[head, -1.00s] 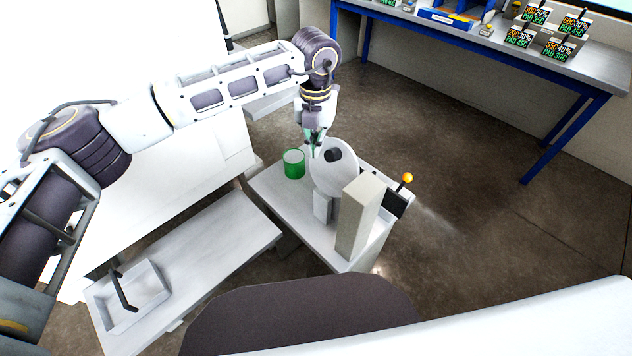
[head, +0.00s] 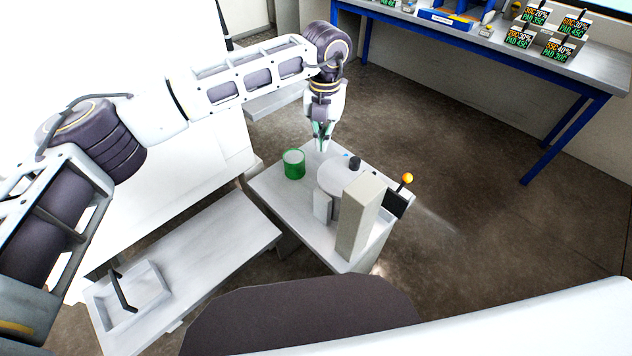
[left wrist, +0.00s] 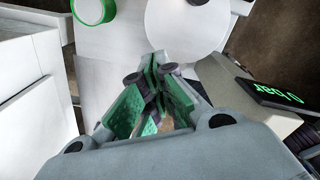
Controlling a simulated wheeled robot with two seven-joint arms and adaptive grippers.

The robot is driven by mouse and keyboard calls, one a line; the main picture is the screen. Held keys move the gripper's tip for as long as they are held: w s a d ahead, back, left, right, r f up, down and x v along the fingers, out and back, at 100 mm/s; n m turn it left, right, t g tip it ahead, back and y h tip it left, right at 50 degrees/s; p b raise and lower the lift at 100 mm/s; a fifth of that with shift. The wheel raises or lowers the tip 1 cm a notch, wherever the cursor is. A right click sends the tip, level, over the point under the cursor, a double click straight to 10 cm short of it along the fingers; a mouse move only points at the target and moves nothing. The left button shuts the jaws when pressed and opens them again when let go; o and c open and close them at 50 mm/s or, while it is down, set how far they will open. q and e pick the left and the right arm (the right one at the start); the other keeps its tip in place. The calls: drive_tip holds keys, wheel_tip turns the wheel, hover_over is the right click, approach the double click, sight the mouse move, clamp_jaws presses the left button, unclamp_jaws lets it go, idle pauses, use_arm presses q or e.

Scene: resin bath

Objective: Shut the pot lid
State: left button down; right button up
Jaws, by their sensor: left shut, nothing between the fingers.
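The pot lid (head: 337,177) is a pale round disc with a dark knob (head: 354,163). In the head view it lies about flat beside a tall beige block, and the pot under it is mostly hidden. The lid also shows at the top of the left wrist view (left wrist: 187,22). My left gripper (head: 322,148) is shut and empty, just above and behind the lid, apart from it in the head view. Its green-padded fingers show in the left wrist view (left wrist: 158,65). My right gripper is not in view.
A green cup (head: 294,164) stands left of the lid on the small white table (head: 268,186). The beige block (head: 358,218) and a dark display (head: 396,204) with an orange-knobbed lever (head: 407,179) stand to the right. A tray (head: 145,301) sits lower left.

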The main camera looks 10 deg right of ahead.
use_arm(q)
drive_tip(key=shift+r, duration=0.1)
wheel_tip(320, 180, up, 8)
drive_tip(key=p, duration=0.3)
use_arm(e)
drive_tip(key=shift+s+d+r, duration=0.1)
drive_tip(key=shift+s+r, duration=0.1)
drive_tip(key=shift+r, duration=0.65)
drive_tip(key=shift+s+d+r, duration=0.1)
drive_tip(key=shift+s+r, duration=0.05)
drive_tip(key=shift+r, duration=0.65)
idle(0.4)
